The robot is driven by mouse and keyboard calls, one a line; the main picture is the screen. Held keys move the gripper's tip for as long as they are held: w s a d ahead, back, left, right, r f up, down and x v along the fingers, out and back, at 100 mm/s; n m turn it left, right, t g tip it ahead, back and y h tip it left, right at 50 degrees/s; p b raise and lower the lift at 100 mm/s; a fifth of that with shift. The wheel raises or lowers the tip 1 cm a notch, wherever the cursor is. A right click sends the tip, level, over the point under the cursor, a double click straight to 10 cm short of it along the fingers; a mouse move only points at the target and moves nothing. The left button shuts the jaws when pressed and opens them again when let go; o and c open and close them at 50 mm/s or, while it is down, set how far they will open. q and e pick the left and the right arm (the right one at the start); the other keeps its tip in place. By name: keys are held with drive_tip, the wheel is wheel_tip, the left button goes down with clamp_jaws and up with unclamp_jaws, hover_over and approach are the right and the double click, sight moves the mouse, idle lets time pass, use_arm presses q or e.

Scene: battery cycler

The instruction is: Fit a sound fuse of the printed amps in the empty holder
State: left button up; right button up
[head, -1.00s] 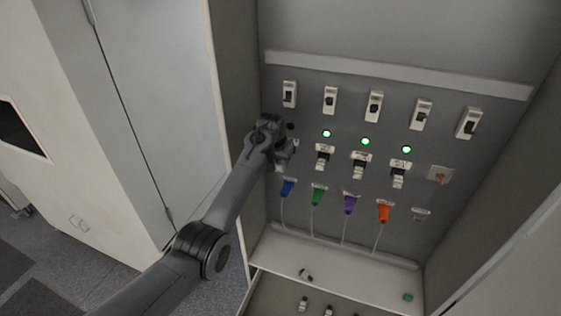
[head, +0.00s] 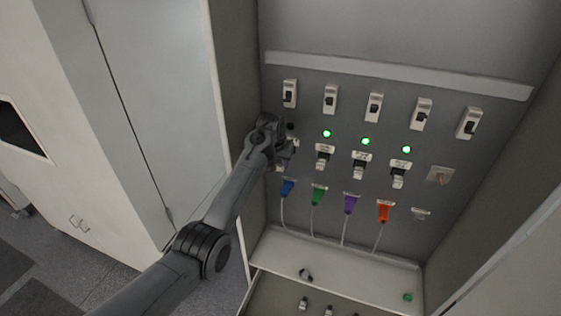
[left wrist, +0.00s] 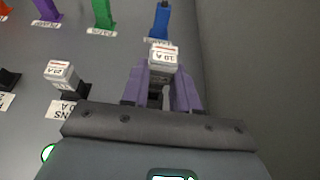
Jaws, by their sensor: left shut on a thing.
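My left gripper (head: 280,150) is at the left end of the row of fuse holders, close to the back panel. In the left wrist view its purple fingers (left wrist: 162,92) are shut on a pale fuse (left wrist: 163,57) with a printed label that looks like 10 A. The gripper hides the leftmost holder, so I cannot tell whether the fuse is seated or just in front of it. Fuses stand in the three holders (head: 324,155) (head: 361,163) (head: 399,173) to the right. My right gripper is not in view.
Three green lamps (head: 365,141) are lit; the leftmost lamp (head: 290,126) looks dark. Switches (head: 373,106) are above, coloured plugs (head: 350,204) with cables below. A small dark-and-light part (head: 305,274) lies on the ledge, and several small parts (head: 303,303) are in the drawer. The cabinet's left wall is close.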

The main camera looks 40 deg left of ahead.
use_arm(q)
drive_tip(key=shift+s+d, duration=0.2)
drive_tip(key=shift+s, duration=0.4)
drive_tip(key=shift+s+d, duration=0.1)
drive_tip(key=shift+s, duration=0.05)
drive_tip(key=shift+s+d, duration=0.25)
drive_tip(key=shift+s, duration=0.5)
drive_tip(key=shift+s+d, duration=0.25)
drive_tip(key=shift+s, duration=0.55)
drive_tip(key=shift+s+d, duration=0.25)
drive_tip(key=shift+s, duration=0.5)
